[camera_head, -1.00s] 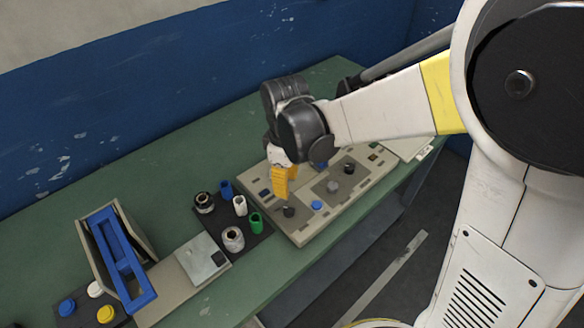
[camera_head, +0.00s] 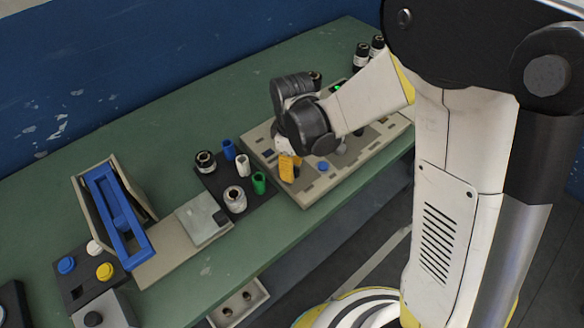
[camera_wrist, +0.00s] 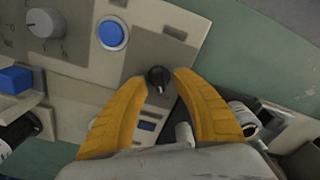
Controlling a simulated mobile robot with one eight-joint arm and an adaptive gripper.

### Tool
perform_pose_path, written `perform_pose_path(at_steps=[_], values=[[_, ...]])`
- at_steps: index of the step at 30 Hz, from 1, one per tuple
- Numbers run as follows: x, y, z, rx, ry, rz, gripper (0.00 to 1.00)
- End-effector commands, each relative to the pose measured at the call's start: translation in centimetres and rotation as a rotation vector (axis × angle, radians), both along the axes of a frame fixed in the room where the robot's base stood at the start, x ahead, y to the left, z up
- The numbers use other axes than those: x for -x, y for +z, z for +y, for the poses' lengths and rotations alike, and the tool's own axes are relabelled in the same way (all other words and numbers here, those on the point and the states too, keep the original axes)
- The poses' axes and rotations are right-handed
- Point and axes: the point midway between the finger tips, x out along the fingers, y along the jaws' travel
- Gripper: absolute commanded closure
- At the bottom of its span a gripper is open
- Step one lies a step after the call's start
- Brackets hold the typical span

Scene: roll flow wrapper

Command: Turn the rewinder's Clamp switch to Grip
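The beige control panel (camera_head: 305,197) lies on the green bench, partly hidden by my arm in the head view. In the wrist view, a small black rotary knob (camera_wrist: 158,76) with a light pointer mark sits on the panel (camera_wrist: 95,72). Its label cannot be read, so I cannot tell whether it is the Clamp switch. My gripper (camera_wrist: 163,77) has its two yellow fingers apart, one on each side of this knob, with gaps visible and nothing held. In the head view my gripper (camera_head: 287,168) is over the panel's left end.
A blue button (camera_wrist: 112,34) and a grey knob (camera_wrist: 45,24) are on the panel near my fingers. A dark tray (camera_head: 232,207) with several spools and cylinders stands left of the panel. A blue frame (camera_head: 120,215) is farther left.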

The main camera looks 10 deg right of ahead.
Motion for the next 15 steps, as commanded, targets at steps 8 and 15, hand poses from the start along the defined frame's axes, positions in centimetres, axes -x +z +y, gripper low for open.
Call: perform_pose_path(at_steps=[8,15], values=[[0.0,0.04,0.0,0.0,0.0,0.0,1.0],[0.0,0.03,-0.01,0.0,-0.01,0.0,1.0]])
